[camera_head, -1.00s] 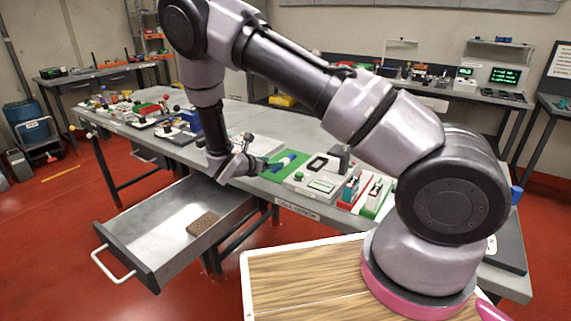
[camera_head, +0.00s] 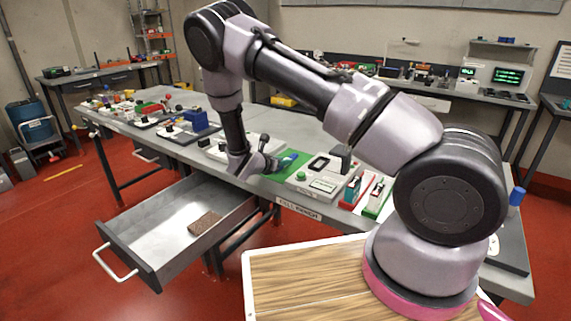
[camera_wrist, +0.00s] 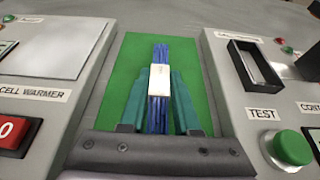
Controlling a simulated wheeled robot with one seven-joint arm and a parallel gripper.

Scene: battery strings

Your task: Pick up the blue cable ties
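The blue cable ties (camera_wrist: 162,53) are a thin bundle with a white band around the middle, lying lengthwise over a green mat (camera_wrist: 125,70) in the wrist view. My gripper (camera_wrist: 161,80) has its two teal fingers pointing down, one on each side of the bundle near the band. The gap between the fingertips looks about as wide as the bundle. I cannot tell whether they touch it. In the head view my gripper (camera_head: 277,163) is low over the green mat, with some blue (camera_head: 289,159) showing beside it.
Grey panels flank the mat: a cell warmer (camera_wrist: 55,48) on the left, a tester with a green button (camera_wrist: 290,148) on the right. An open drawer (camera_head: 165,232) holding a brown block (camera_head: 204,223) juts out below the table. More devices stand along the table.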

